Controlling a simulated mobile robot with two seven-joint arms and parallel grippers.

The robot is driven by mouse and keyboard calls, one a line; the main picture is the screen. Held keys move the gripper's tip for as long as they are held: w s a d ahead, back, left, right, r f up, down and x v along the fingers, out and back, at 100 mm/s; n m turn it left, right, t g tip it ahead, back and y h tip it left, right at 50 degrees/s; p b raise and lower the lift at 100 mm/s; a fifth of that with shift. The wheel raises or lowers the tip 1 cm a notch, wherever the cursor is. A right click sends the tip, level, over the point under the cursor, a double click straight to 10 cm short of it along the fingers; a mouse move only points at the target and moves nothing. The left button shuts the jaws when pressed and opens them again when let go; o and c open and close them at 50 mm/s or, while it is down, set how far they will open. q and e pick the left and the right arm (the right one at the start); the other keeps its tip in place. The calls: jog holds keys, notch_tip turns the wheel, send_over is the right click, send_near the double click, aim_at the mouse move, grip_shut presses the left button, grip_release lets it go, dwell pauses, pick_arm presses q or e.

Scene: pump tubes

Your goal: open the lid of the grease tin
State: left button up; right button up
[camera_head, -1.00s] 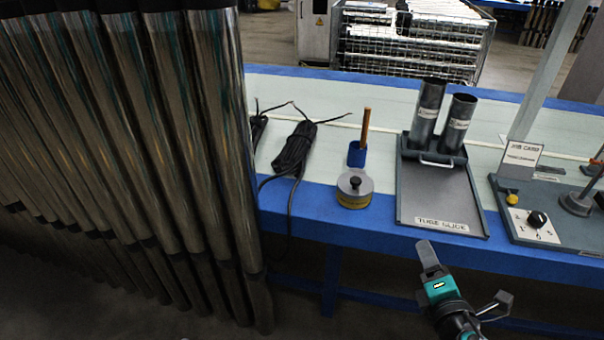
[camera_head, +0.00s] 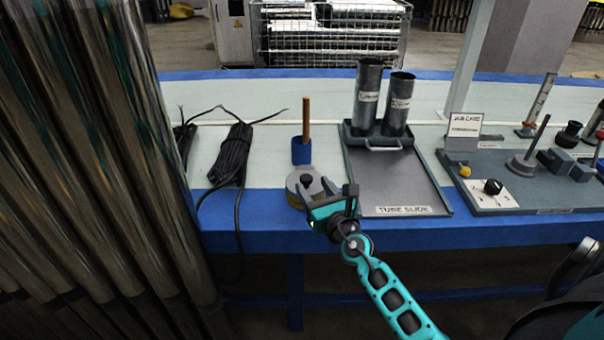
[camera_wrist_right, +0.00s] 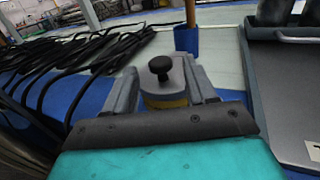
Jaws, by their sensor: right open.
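The grease tin (camera_head: 294,202) is a low round tin with a yellowish side, a grey lid and a black knob (camera_head: 307,180) on top. It stands at the front edge of the bench. My right gripper (camera_head: 316,191) is open at the tin, coming from the front right and partly hiding it. In the right wrist view the knob (camera_wrist_right: 160,67) stands upright between the two spread fingers (camera_wrist_right: 163,88), with the lid on the tin; contact cannot be told. My left gripper is not in view.
A blue holder (camera_head: 301,151) with a wooden-handled tool stands behind the tin. Black cables (camera_head: 231,158) lie to its left. The tube slide tray (camera_head: 432,182) with two metal tubes is at right. Tall metal tubes (camera_head: 90,130) block the far left.

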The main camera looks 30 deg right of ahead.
aim_at(306, 178)
jog(key=w, duration=0.2)
jog(key=w+b, duration=0.1)
jog(key=w, duration=0.1)
jog(key=w+d, duration=0.1)
jog(key=w, duration=0.1)
jog(key=shift+w, duration=0.35)
